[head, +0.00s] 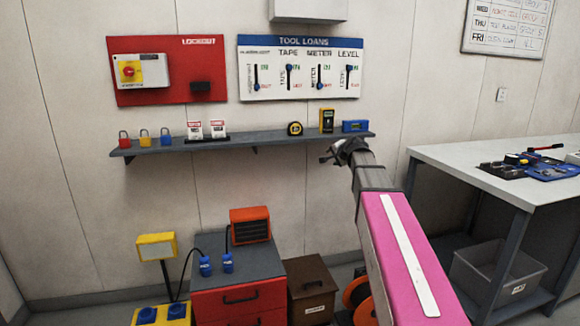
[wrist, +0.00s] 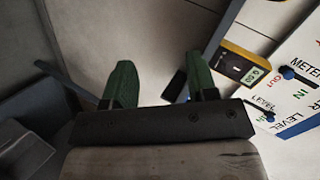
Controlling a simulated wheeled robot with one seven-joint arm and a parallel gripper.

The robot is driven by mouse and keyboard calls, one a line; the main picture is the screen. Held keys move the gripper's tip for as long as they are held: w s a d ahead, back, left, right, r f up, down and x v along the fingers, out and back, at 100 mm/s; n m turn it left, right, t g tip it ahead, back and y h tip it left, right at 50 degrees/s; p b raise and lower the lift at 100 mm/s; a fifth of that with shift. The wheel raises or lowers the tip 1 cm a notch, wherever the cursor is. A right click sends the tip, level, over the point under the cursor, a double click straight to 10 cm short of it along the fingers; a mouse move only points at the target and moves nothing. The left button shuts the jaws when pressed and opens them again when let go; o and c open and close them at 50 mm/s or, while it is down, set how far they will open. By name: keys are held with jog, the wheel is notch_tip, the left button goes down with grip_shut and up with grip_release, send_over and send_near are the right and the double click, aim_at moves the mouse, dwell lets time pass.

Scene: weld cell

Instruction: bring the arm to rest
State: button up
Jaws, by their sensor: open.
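My arm reaches forward in the head view, its pink link running up from the lower right toward the wall shelf. My gripper (head: 340,152) is at its far end, in front of the shelf's right end. In the wrist view my gripper (wrist: 160,85) shows two green fingers spread apart with nothing between them. A yellow meter (wrist: 242,65) shows just beyond the right finger; in the head view the yellow meter (head: 326,120) stands on the shelf.
The wall shelf (head: 230,143) also holds padlocks, tags, a tape measure (head: 294,128) and a blue level (head: 355,126). Above it hangs the tool loans board (head: 300,68). A workbench (head: 470,165) stands right; a red drawer cabinet (head: 240,300) stands below.

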jog(key=s+a+f+n+g+h, duration=0.1)
jog(key=s+f+n+g, duration=0.15)
jog(key=s+f, duration=0.65)
jog(key=s+f+n+g+h, duration=0.1)
jog(key=s+f+n+g, duration=0.15)
jog(key=s+f, duration=0.7)
jog(key=s+d+f+n+g+h, duration=0.1)
jog(key=s+f+n+g, duration=0.3)
jog(key=s+f, duration=1.2)
notch_tip(320, 180, down, 2)
jog(key=g+h, duration=0.1)
jog(key=g, duration=0.1)
jog(key=shift+d+n+g, duration=0.2)
jog(key=shift+n+g, duration=0.1)
jog(key=shift+g, duration=0.1)
